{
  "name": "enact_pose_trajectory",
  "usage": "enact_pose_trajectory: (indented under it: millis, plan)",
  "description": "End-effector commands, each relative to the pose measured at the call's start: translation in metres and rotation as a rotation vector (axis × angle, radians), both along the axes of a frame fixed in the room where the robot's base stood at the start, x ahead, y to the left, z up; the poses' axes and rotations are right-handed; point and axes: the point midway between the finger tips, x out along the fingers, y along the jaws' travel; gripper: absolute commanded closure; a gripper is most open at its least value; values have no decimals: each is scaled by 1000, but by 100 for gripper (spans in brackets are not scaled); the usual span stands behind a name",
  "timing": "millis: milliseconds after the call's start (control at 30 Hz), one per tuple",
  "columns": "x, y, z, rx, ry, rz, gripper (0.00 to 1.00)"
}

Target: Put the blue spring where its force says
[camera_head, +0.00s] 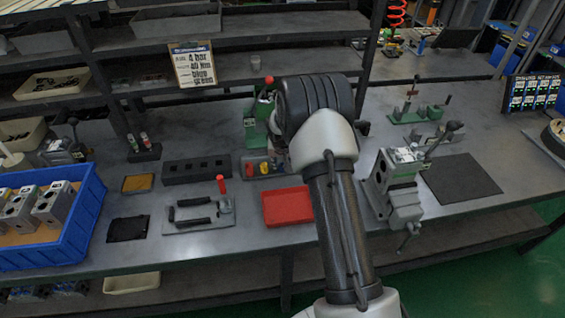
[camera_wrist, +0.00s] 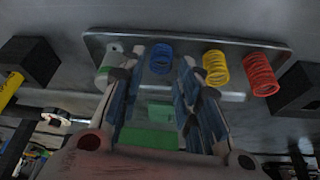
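The blue spring (camera_wrist: 161,58) stands on a grey plate (camera_wrist: 140,40) in the wrist view, beside a yellow spring (camera_wrist: 216,67) and a red spring (camera_wrist: 260,74). A pale cylinder (camera_wrist: 108,64) is at the plate's left end. My gripper (camera_wrist: 164,65) is open, with its fingers apart on either side of the blue spring in the picture. I cannot tell how far the tips are from it. In the head view my arm hides the gripper; small coloured parts show beside it. A printed card (camera_head: 192,64) hangs on the shelf, its text mostly unreadable.
A green press (camera_head: 257,118) stands behind my arm. A red tray (camera_head: 286,206) is in front, with a black block with holes (camera_head: 196,170) to the left. A grey valve block (camera_head: 392,185) is close on the right. Dark blocks (camera_wrist: 30,62) flank the plate.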

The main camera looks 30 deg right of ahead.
Motion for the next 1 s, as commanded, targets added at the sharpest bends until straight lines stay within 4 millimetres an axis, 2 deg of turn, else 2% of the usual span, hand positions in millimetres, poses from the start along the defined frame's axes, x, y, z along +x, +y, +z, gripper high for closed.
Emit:
enact_pose_trajectory:
  millis: [33, 200, 333, 567, 667, 767, 867, 1000]
  plan:
    - [-3, 2, 16, -1, -3, 1, 69]
    - [-16, 9, 50, 0, -2, 0, 69]
    - [-24, 13, 71, -1, -3, 0, 69]
    - [-33, 18, 93, -1, -2, 3, 69]
    - [-40, 26, 117, -6, -6, 19, 69]
    - [-59, 42, 160, -13, -10, 50, 69]
    - [-92, 64, 210, -19, -10, 95, 69]
    - [-151, 96, 266, -22, -8, 165, 69]
